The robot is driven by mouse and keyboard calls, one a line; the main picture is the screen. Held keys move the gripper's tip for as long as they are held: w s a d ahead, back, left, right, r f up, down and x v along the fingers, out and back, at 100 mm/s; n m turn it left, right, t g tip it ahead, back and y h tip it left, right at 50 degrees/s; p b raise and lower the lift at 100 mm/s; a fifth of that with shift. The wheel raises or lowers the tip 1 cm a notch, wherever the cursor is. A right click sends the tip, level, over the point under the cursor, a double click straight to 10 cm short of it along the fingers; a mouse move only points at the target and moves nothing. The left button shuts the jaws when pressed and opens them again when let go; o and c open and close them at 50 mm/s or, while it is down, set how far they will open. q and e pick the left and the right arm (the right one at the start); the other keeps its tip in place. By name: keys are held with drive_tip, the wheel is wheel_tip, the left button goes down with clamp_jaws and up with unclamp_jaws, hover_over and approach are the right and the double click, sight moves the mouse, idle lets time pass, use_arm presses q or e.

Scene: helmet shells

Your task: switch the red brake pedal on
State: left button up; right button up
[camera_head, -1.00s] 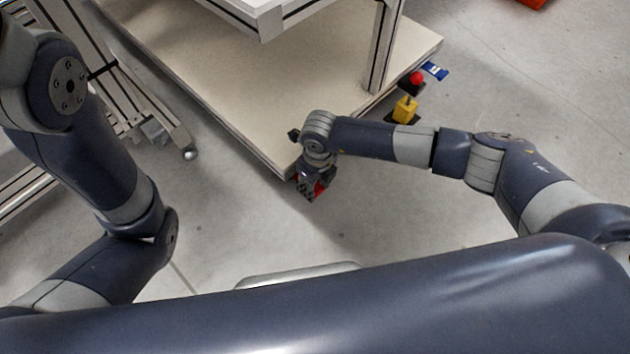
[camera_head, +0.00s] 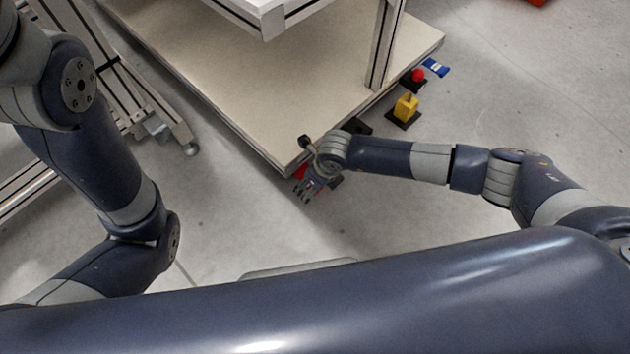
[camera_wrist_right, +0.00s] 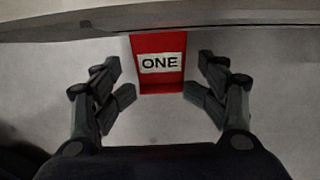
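The red brake pedal (camera_wrist_right: 162,84) shows in the right wrist view as a red plate with a white label reading "ONE". It lies just ahead of my right gripper (camera_wrist_right: 160,97), whose fingers are spread apart with the pedal roughly centred between them, no visible grip. In the head view only a small red part (camera_head: 301,171) shows at the platform's near corner, beside my right gripper (camera_head: 306,188); the rest is hidden by the gripper. Whether the pedal is pressed cannot be told. My left arm is at the left, but its gripper is out of view.
A beige platform (camera_head: 230,95) with metal posts stands behind the pedal. To its right on the floor are a yellow block on a black base (camera_head: 405,108), a red knob (camera_head: 417,75) and a blue card (camera_head: 436,68). Grey floor is open at right.

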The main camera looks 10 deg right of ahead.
drive_tip(key=v, duration=1.2)
idle(0.4)
